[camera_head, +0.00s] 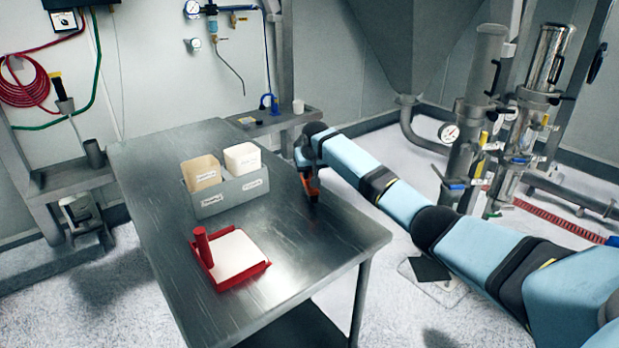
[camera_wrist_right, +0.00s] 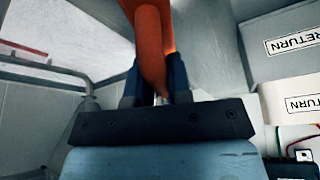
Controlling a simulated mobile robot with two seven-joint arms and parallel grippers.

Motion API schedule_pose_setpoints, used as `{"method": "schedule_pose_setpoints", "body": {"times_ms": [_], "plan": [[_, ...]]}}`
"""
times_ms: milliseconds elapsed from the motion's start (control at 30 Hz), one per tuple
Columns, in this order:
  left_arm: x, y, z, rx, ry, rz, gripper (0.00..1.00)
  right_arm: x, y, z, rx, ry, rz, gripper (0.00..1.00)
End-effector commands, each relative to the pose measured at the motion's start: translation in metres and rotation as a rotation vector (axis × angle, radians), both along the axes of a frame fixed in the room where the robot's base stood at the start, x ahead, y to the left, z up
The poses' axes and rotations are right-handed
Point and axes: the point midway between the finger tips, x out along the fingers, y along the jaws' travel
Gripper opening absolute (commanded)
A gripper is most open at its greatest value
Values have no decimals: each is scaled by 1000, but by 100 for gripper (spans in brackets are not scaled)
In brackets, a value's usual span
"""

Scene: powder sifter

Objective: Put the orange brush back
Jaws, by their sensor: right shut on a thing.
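The orange brush (camera_head: 311,186) is at the right side of the metal table, under my right gripper (camera_head: 307,165). In the right wrist view, the orange handle (camera_wrist_right: 152,45) stands between the two dark fingers of my right gripper (camera_wrist_right: 155,85), which is shut on it. The brush's lower end is hard to make out, and I cannot tell whether it touches the table. My left gripper is not in view.
A grey holder (camera_head: 230,197) with a tan bin (camera_head: 201,172) and a white bin (camera_head: 242,158) stands left of the gripper on the table (camera_head: 330,240). A red tray (camera_head: 228,282) with an upright red cylinder (camera_head: 203,247) and white pad is nearer. The table's right front is clear.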

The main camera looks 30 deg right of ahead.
Motion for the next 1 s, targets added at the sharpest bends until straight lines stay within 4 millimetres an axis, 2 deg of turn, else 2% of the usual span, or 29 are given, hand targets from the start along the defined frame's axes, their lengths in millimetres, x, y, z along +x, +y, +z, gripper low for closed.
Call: {"method": "schedule_pose_setpoints", "body": {"times_ms": [33, 133, 500, 533, 633, 1000], "plan": [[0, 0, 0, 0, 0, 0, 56, 0, 0, -8, 0, 2, 0, 0], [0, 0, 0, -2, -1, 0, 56, 0, 0, -16, 0, -1, 0, 0], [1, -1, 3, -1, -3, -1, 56, 0, 0, -19, 1, -1, -1, 0], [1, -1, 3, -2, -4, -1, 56, 0, 0, -19, 0, 0, -1, 21], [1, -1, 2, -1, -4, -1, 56, 0, 0, -19, 0, -1, 0, 44], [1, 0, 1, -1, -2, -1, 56, -1, 0, -13, 0, -2, 0, 44]]}}
